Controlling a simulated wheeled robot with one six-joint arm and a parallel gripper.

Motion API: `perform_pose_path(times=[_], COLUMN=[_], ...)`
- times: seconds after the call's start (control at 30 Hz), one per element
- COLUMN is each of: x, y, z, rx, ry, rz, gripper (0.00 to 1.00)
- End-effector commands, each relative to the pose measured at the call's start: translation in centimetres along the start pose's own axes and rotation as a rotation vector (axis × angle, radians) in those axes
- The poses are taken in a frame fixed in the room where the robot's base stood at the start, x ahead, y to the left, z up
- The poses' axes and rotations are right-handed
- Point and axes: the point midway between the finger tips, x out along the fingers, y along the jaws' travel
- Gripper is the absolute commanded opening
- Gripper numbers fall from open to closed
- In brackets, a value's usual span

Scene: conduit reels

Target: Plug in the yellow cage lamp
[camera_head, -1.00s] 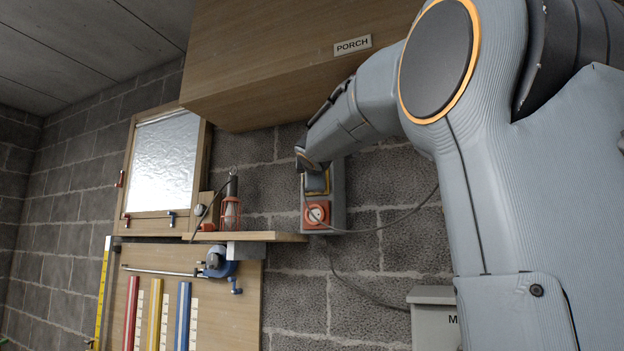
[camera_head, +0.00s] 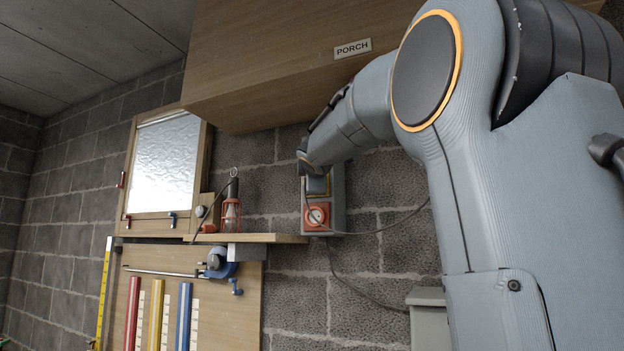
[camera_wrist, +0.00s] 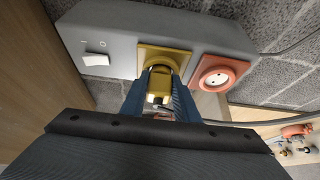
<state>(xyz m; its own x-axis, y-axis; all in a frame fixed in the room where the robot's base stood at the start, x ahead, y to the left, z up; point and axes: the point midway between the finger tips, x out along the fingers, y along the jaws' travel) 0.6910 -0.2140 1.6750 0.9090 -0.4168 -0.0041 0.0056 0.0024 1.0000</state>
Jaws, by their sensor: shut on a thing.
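A grey socket box (camera_wrist: 118,32) is on the block wall, also visible in the head view (camera_head: 338,187). It carries a white rocker switch (camera_wrist: 96,59), a yellow-framed socket (camera_wrist: 146,52) and a red round socket (camera_wrist: 219,76). My gripper (camera_wrist: 161,82) is shut on a yellow plug (camera_wrist: 160,78) directly in front of the yellow socket. The plug overlaps the socket's round opening; I cannot tell how deep it sits. In the head view my wrist hides the plug. A cage lamp with a red cage (camera_head: 231,213) stands on the shelf. No yellow cage lamp shows.
A wooden shelf (camera_head: 270,238) runs left of the socket box. A wooden cabinet marked PORCH (camera_head: 270,70) overhangs from above. A thin dark cord (camera_head: 385,228) loops beside the box. A blue vice-like tool (camera_head: 218,265) is below the shelf.

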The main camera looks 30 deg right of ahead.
Motion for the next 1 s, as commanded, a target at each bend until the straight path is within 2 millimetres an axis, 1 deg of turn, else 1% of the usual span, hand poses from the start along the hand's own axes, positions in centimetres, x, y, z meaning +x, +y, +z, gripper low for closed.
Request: perform_pose_path(times=[0.03,0.2,0.6,0.63,0.73,1.0], x=[0.2,0.5,1.1,1.1,1.2,1.4], y=[0.4,0.6,0.4,0.3,0.2,0.0], z=[0.3,0.6,1.4,1.5,1.6,2.1], rx=[-0.002,-0.003,0.000,0.000,0.001,0.007], ry=[-0.002,-0.003,-0.003,-0.003,-0.002,-0.002], rz=[0.008,0.011,0.011,0.011,0.010,0.010], gripper=[0.08,0.08,0.08,0.29,0.46,0.47])
